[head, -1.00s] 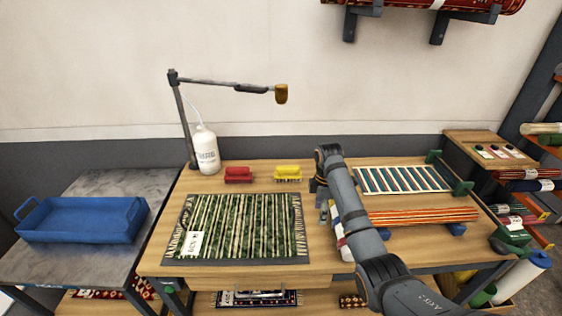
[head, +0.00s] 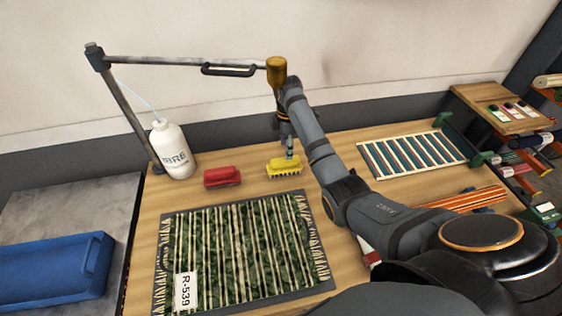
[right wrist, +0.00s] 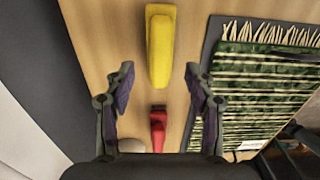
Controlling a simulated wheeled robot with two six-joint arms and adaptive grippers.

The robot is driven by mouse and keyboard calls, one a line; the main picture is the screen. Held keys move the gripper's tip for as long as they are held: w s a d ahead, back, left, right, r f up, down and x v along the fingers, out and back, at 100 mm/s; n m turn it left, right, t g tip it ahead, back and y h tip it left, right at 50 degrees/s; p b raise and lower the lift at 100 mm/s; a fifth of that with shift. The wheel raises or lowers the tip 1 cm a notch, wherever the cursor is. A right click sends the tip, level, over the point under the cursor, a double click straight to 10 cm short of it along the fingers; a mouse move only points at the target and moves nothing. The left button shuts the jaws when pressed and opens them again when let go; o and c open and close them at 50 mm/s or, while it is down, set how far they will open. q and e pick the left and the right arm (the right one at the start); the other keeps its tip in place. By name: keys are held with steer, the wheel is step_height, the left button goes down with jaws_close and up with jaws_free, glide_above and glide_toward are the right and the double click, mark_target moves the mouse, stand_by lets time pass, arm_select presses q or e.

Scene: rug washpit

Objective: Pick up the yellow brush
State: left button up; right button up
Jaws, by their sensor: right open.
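The yellow brush (head: 284,166) lies on the wooden table toward the back, right of a red brush (head: 222,177). My right gripper (head: 289,150) is over the yellow brush, pointing down. In the right wrist view the yellow brush (right wrist: 160,48) lies beyond the gap between the open fingers of my right gripper (right wrist: 158,88), and the gripper is empty. The red brush (right wrist: 158,130) shows lower, between the fingers. Whether the fingertips touch the yellow brush cannot be told. My left gripper is not in view.
A green striped rug (head: 245,250) lies in front of the brushes. A white bottle (head: 173,150) stands at the left, by a lamp-like arm (head: 180,62) whose gold head (head: 277,74) is close to my right arm. A blue tray (head: 50,268) is far left.

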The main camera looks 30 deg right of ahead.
mark_target(285, 161)
steer(key=shift+s+f+p, duration=0.2)
steer(key=shift+f+p, duration=0.1)
steer(key=shift+f, duration=0.45)
steer(key=f, duration=0.1)
steer(key=f+p, duration=0.1)
steer(key=f, duration=0.3)
steer(key=shift+w+a, duration=0.25)
steer(key=shift+a, duration=0.05)
steer(key=shift+f, duration=0.45)
steer(key=shift+c, duration=0.4)
jaws_close()
